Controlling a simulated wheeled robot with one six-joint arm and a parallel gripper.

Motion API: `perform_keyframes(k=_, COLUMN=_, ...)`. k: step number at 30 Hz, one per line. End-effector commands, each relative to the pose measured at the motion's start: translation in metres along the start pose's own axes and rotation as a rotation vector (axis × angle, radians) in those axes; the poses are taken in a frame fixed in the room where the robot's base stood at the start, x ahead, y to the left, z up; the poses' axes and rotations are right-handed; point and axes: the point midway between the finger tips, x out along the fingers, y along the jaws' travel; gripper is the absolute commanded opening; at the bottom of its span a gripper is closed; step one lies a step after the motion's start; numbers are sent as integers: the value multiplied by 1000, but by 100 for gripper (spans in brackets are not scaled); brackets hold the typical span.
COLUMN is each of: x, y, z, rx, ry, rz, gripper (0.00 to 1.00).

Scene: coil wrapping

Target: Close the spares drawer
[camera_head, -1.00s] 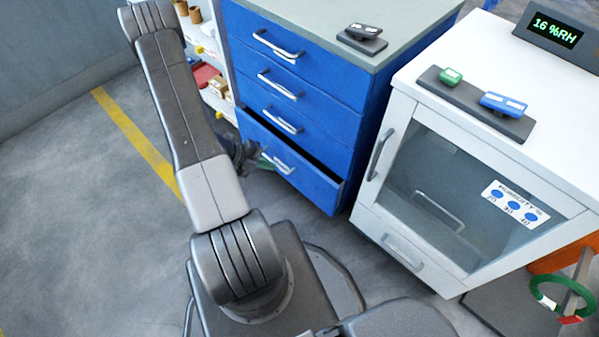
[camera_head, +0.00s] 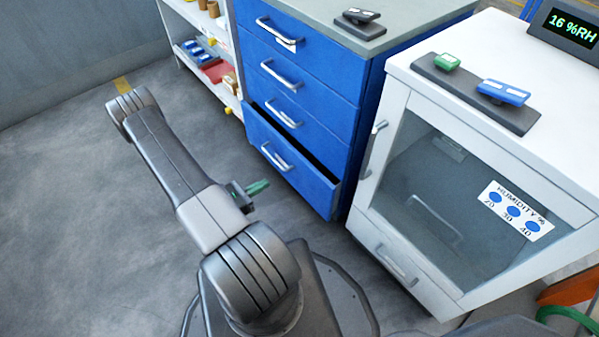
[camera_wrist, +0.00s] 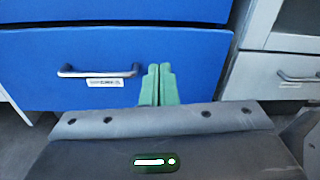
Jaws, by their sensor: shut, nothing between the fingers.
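The blue cabinet's bottom drawer (camera_head: 298,178) stands partly pulled out, with a dark gap above its front. Its front (camera_wrist: 210,68) fills much of the wrist view and carries a grey bar handle (camera_wrist: 98,71) with a small label that I cannot read clearly. My gripper (camera_head: 258,187) is shut and empty, with its green fingers together. In the head view it is in front of the drawer, apart from it to the lower left. In the wrist view the fingertips (camera_wrist: 158,70) point at the drawer front, right of the handle.
The drawers above look shut. A white humidity cabinet (camera_head: 440,180) with a glass door stands close on the right. A shelf (camera_head: 205,60) with small boxes stands left of the blue cabinet. The grey floor (camera_head: 70,230) on the left is clear.

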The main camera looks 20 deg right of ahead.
Motion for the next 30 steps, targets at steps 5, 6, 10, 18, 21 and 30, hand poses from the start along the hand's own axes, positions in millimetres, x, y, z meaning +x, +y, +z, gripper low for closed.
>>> perform_keyframes(k=5, x=-7, y=4, z=-5, rx=113, ry=-41, rz=43, gripper=0)
perform_keyframes(k=6, x=-7, y=4, z=-4, rx=122, ry=-44, rz=46, gripper=0)
perform_keyframes(k=10, x=-2, y=4, z=-4, rx=130, ry=-45, rz=45, gripper=0)
perform_keyframes(k=18, x=28, y=5, z=-4, rx=128, ry=-44, rz=42, gripper=0)
perform_keyframes(k=21, x=40, y=5, z=-3, rx=128, ry=-44, rz=41, gripper=0)
perform_keyframes(k=30, x=77, y=7, z=-2, rx=128, ry=-44, rz=42, gripper=0)
